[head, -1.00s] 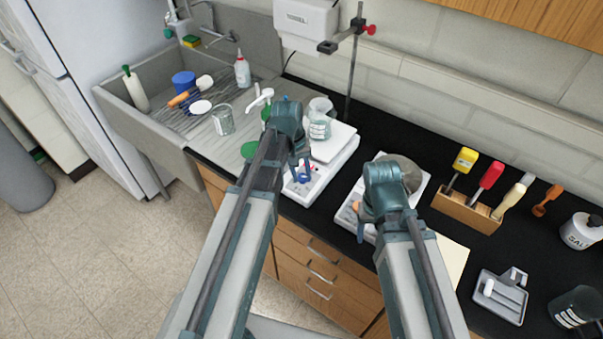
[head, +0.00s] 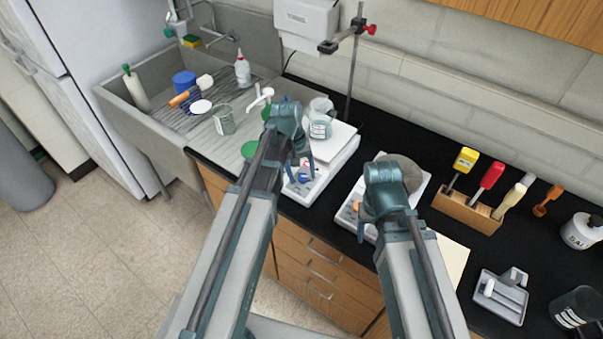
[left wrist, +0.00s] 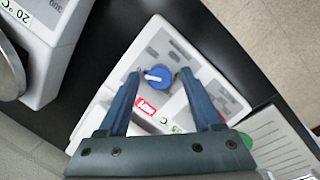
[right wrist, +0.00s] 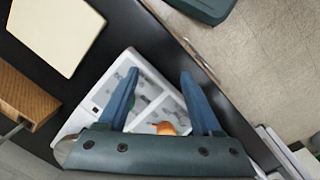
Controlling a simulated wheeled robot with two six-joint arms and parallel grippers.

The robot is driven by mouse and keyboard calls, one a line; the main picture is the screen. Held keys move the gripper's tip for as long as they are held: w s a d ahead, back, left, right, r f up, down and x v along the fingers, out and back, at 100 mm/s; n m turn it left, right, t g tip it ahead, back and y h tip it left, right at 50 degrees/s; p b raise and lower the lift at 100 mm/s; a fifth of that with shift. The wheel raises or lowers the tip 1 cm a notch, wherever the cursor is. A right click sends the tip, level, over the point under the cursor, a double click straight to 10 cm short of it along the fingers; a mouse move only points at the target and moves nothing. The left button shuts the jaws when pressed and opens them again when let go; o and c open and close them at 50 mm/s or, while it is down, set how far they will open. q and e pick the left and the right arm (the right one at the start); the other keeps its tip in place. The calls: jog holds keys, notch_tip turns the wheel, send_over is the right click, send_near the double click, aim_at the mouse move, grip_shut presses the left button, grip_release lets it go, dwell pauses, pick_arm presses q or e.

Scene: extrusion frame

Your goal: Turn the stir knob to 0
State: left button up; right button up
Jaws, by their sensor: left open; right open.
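A blue knob (left wrist: 158,76) with a white pointer sits on the front panel of a white hotplate stirrer (head: 332,163). My open left gripper (left wrist: 160,74) is over this panel, one finger on each side of the knob, with a visible gap to each. A red display (left wrist: 144,107) is beside the knob. A second white device (head: 347,210) has an orange knob (right wrist: 166,128). My right gripper (right wrist: 160,73) is open and empty above its panel, with the orange knob nearer the palm than the fingertips. The panel lettering beside the knobs is too small to read.
A beaker (head: 320,127) stands on the left stirrer's plate. A wooden rack (head: 467,211) with colored-handled tools is to the right, and a paper sheet (head: 452,258) lies near the bench's front edge. A sink (head: 128,120) is on the left.

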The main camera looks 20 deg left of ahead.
pick_arm(q)
notch_tip(320, 180, up, 14)
jog(key=a+p, duration=0.2)
jog(key=p, duration=1.1)
jog(key=shift+f+p, duration=0.2)
jog(key=shift+p, duration=0.1)
pick_arm(e)
notch_tip(320, 180, up, 14)
jog(key=shift+f, duration=0.15)
pick_arm(q)
jog(key=shift+s+a, duration=0.1)
pick_arm(e)
jog(key=shift+s+f, duration=0.1)
